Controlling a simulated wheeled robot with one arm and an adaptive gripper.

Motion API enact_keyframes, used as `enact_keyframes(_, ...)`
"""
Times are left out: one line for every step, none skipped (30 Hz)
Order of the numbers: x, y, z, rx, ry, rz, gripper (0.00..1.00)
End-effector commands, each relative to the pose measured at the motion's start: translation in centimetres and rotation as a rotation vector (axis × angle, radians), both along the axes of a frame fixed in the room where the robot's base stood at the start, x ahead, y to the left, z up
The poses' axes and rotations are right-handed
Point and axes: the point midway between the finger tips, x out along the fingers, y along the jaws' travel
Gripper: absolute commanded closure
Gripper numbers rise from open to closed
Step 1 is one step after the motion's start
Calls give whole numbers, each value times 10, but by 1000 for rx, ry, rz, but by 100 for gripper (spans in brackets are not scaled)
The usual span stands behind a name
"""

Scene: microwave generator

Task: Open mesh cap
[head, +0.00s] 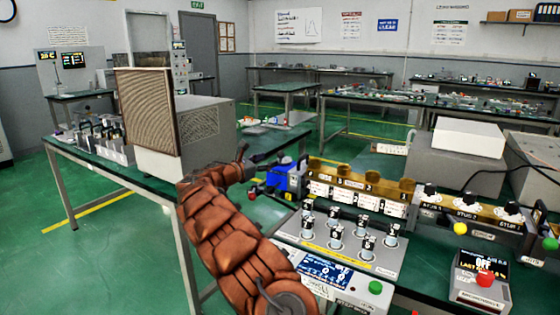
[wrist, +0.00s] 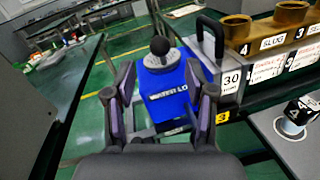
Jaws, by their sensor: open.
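A brown mesh panel (head: 147,110) covers the front of a grey box on the left bench in the head view. It looks like the mesh cap, though no such label is readable. My gripper (head: 262,160) is to the right of this box, apart from the panel, above the bench gap. In the wrist view my gripper (wrist: 160,72) is open and empty. Beyond and between its fingers stands a blue unit (wrist: 170,98) labelled "WATER LO…", with a black ball knob (wrist: 160,46). The mesh panel is not recognisable in the wrist view.
The blue unit (head: 283,178) stands beside a brass rack (head: 360,182) with labelled slots. A panel of several numbered knobs (head: 340,240) is in front. A metering box with a red button (head: 484,279) is at lower right. Green floor lies between benches.

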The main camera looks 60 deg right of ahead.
Motion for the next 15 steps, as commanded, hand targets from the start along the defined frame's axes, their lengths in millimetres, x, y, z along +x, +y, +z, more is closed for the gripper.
enact_keyframes(0, -3, -2, 0, 3, 1, 45)
enact_keyframes(0, -4, -3, 2, 5, 1, 45)
enact_keyframes(-1, -7, -3, 2, 6, 0, 45)
enact_keyframes(-1, -10, -3, 2, 6, 0, 45)
enact_keyframes(-2, -13, -3, 3, 6, 0, 45)
enact_keyframes(-2, -17, -3, 3, 5, 0, 45)
enact_keyframes(-3, -21, -3, 3, 4, 0, 45)
enact_keyframes(-4, -25, -3, 1, 2, 0, 45)
enact_keyframes(-5, -30, -2, 1, 1, 0, 45)
enact_keyframes(-4, -33, -2, 2, 1, 1, 45)
enact_keyframes(-5, -36, -2, 2, 1, 2, 45)
enact_keyframes(-6, -41, -3, 2, 3, 1, 45)
enact_keyframes(-6, -45, -3, 3, 4, 2, 45)
enact_keyframes(-7, -49, -4, 4, 3, 1, 45)
enact_keyframes(-8, -53, -4, 3, 2, 1, 45)
